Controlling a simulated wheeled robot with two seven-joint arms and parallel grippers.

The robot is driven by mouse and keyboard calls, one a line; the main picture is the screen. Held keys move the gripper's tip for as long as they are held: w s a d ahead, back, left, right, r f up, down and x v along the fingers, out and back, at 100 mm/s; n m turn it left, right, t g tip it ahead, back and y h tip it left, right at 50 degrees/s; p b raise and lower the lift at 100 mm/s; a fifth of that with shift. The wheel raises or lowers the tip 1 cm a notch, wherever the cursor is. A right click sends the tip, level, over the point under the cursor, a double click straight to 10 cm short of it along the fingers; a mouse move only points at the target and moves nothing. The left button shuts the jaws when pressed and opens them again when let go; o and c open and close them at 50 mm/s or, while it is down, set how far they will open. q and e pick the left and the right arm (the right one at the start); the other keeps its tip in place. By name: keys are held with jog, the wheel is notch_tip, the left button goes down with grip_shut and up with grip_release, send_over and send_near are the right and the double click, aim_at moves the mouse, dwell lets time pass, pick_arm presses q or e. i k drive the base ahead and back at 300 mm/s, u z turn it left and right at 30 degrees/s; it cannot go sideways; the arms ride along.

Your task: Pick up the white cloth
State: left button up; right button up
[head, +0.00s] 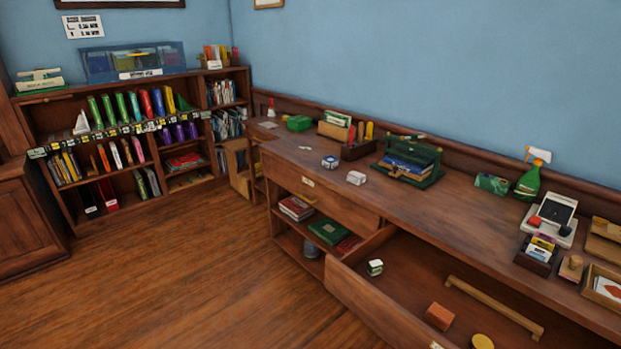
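I cannot make out for certain which thing is the white cloth. A white peaked shape (82,123) stands at the left end of the bookcase's upper shelf; it is too small to tell whether it is cloth. A small flat white thing (305,148) lies on the long wooden counter (455,225). A white block-like thing (357,178) sits near the counter's front edge, with a blue and white cube (330,162) to its left. Neither of my grippers is in view.
An open drawer (375,315) juts out from the counter, holding a small green and white box (375,267), an orange block (439,316) and a wooden bar (494,306). A bookcase (150,165) stands at the back left. The wooden floor (190,275) is clear.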

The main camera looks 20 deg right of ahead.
aim_at(356, 177)
jog(key=i, duration=2.45)
jog(key=z, duration=2.9)
